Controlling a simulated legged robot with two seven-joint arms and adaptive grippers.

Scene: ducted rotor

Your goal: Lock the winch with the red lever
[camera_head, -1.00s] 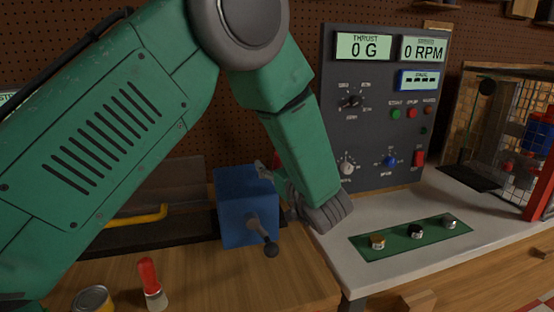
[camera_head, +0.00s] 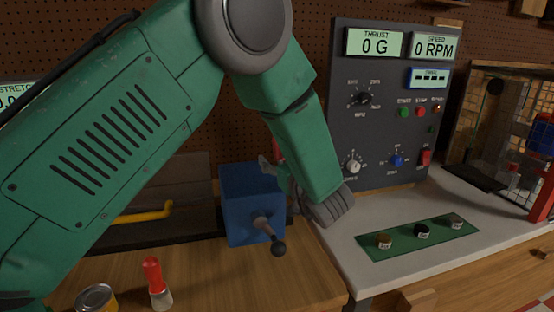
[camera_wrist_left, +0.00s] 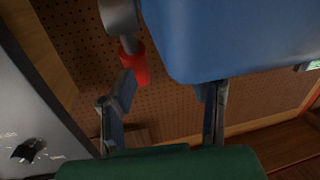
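The winch is a blue box (camera_head: 238,205) on the wooden bench, with a crank ending in a black knob (camera_head: 278,249) on its front. In the left wrist view the blue box (camera_wrist_left: 240,40) fills the upper right. The red lever (camera_wrist_left: 134,66) hangs from a grey metal part beside the box; only a sliver of red (camera_head: 277,147) shows in the head view. My left gripper (camera_head: 276,172) is at the winch's upper right, partly hidden by my forearm. In the wrist view its fingers (camera_wrist_left: 170,88) are spread, the left one close to the lever's tip. Contact is unclear. My right gripper is out of view.
A dark control panel (camera_head: 390,110) stands right of the winch. A green strip with several small parts (camera_head: 400,250) lies on the white worktop. A red-handled tool (camera_head: 153,275), a can (camera_head: 97,297) and a yellow bar (camera_head: 145,216) are at the left. Bare wood lies before the winch.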

